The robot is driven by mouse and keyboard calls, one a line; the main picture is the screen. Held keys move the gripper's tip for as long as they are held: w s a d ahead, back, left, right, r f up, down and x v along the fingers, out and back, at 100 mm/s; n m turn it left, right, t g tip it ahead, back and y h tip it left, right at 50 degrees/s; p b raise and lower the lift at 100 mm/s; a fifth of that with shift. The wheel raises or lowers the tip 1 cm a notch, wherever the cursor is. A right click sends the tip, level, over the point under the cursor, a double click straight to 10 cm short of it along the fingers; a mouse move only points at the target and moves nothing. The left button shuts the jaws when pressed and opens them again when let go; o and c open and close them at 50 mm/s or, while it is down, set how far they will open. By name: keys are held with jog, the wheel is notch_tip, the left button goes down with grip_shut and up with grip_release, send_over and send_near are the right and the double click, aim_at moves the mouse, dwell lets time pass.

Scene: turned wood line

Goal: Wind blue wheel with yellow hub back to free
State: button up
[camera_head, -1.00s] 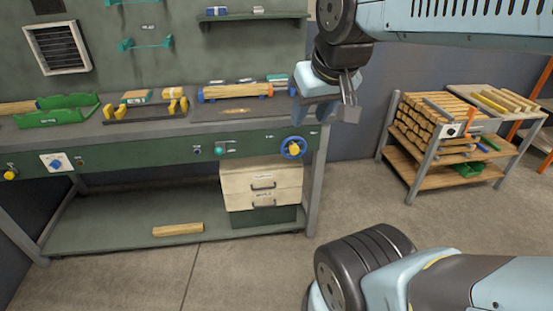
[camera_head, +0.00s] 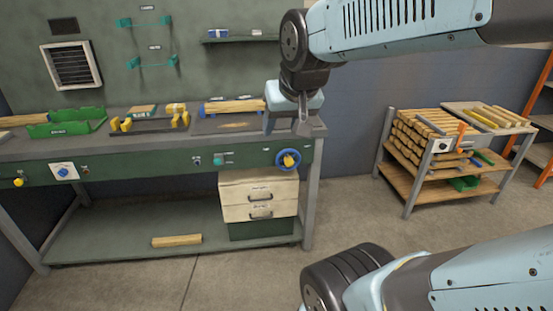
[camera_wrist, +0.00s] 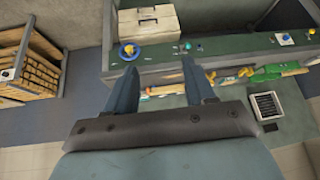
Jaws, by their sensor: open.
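The blue wheel with a yellow hub (camera_head: 288,160) is mounted on the front panel of the green workbench, near its right end. It also shows in the wrist view (camera_wrist: 129,51), beyond my left fingertip and apart from it. My gripper (camera_head: 302,128) is at the bench's right end, above and close to the wheel in the head view. In the wrist view my gripper (camera_wrist: 158,75) has its two fingers spread with nothing between them. The wheel's rotation position cannot be told.
The workbench (camera_head: 130,165) carries a green tray (camera_head: 68,123), yellow clamps and a wood cylinder (camera_head: 233,107). Other knobs and a teal fitting sit on its panel. Drawers (camera_head: 258,197) stand beneath. A wood-loaded cart (camera_head: 452,150) stands right. The floor between is clear.

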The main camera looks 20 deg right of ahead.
aim_at(289, 163)
jog(key=w+d+f+m+t, duration=0.2)
jog(key=w+d+f+m, duration=0.25)
jog(key=w, duration=0.55)
jog(key=w+d+f+m+t+h, duration=0.1)
jog(key=w+d+f+m+t, duration=0.2)
jog(key=w+f, duration=0.5)
jog(key=w+d+f+m, duration=0.3)
jog(key=w+f+m, duration=0.15)
jog(key=w, duration=0.75)
jog(key=w+d+f+m+t+h, duration=0.1)
jog(key=w+d+f+m+t, duration=0.1)
jog(key=d+f+m, duration=0.3)
jog(key=w+d+f+m+t, duration=0.1)
jog(key=w+f+m, duration=0.1)
jog(key=f, duration=0.6)
jog(key=s+d+f+m+t+h, duration=0.1)
jog(key=s+d+f+m+t, duration=0.1)
jog(key=f+m, duration=0.3)
jog(key=s+d+f+m+t+h, duration=0.1)
jog(key=s+d+f+m+h, duration=0.15)
jog(key=f, duration=0.35)
jog(key=shift+m+y, duration=0.35)
jog(key=shift+y, duration=0.1)
jog(key=x, duration=1.3)
jog(key=shift+w+a+f, duration=0.15)
jog(key=shift+a+f, duration=0.1)
jog(key=shift+a, duration=0.05)
jog(key=shift+a, duration=0.1)
jog(key=c, duration=0.8)
